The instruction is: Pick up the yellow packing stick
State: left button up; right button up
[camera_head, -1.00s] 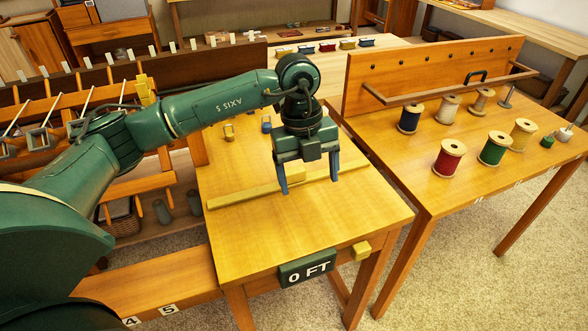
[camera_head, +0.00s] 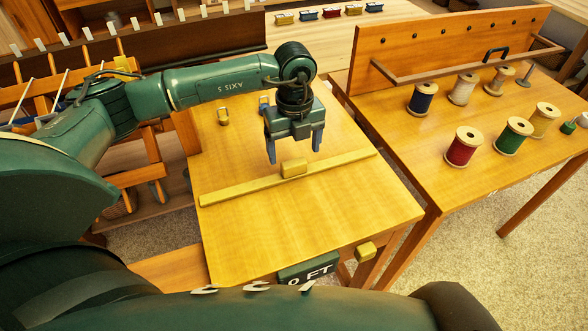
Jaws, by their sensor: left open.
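The yellow packing stick (camera_head: 245,186) lies flat across the wooden table, a long bar with a raised block (camera_head: 294,168) near its middle. My left gripper (camera_head: 295,158) is open and empty, pointing down. Its fingertips appear just above and behind the block, one finger on the left and one on the right in the picture. They look apart from the stick; the exact height is hard to judge. The right gripper is not seen.
The small table (camera_head: 310,228) is clear in front of the stick. A second table (camera_head: 398,121) on the right holds several thread spools, including a red one (camera_head: 462,147). The wooden loom (camera_head: 70,80) stands at the left.

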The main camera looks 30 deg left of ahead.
aim_at(294, 162)
pick_arm(q)
jog(key=shift+w+a+f+p, duration=0.15)
jog(key=shift+f+p, duration=0.15)
jog(key=shift+f, duration=1.1)
jog(key=shift+w+f+p, duration=0.1)
jog(key=shift+f+p, duration=0.2)
jog(key=shift+f, duration=1.1)
jog(key=c, duration=1.1)
